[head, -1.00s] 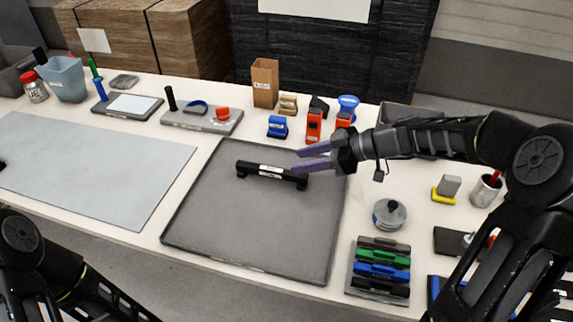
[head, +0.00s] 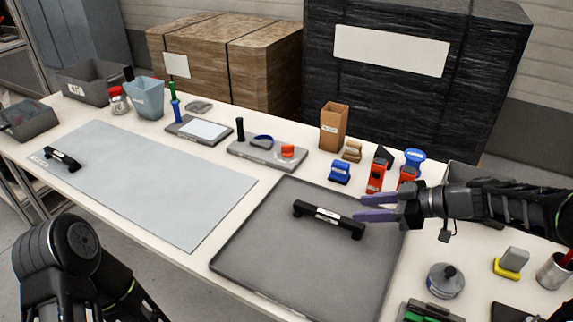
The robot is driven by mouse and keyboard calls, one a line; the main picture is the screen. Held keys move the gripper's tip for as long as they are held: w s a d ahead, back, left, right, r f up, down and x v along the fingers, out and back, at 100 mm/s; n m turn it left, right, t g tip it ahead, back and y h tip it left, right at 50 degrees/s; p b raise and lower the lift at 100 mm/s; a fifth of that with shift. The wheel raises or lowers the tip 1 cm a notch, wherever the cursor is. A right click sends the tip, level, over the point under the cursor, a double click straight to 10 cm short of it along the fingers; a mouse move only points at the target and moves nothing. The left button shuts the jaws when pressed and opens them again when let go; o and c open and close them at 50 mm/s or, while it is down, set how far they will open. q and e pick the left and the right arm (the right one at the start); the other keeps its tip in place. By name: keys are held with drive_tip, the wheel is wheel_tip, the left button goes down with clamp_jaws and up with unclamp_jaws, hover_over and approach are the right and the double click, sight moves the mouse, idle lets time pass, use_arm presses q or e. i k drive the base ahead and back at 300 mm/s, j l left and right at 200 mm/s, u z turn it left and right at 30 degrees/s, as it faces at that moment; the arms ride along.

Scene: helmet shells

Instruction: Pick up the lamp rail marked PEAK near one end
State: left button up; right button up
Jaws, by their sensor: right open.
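A black lamp rail (head: 328,215) with a white label lies across the grey tray (head: 290,265). A second black rail (head: 62,158) lies at the left end of the pale grey mat (head: 150,180). The marks on both rails are too small to read, so I cannot tell which says PEAK. My right gripper (head: 361,208), with purple fingers, is open and empty. Its fingertips are just behind the right end of the tray's rail in the picture; whether they touch it is unclear. My left arm shows at the lower left, with its gripper out of view.
Behind the tray stand a blue block (head: 340,172), red-orange tools (head: 377,175) and a brown box (head: 333,127). A grey round weight (head: 445,280) and a yellow-based block (head: 511,262) are at the right. Most of the mat and the tray's front are clear.

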sight(50, 152)
drive_tip(key=u, duration=1.25)
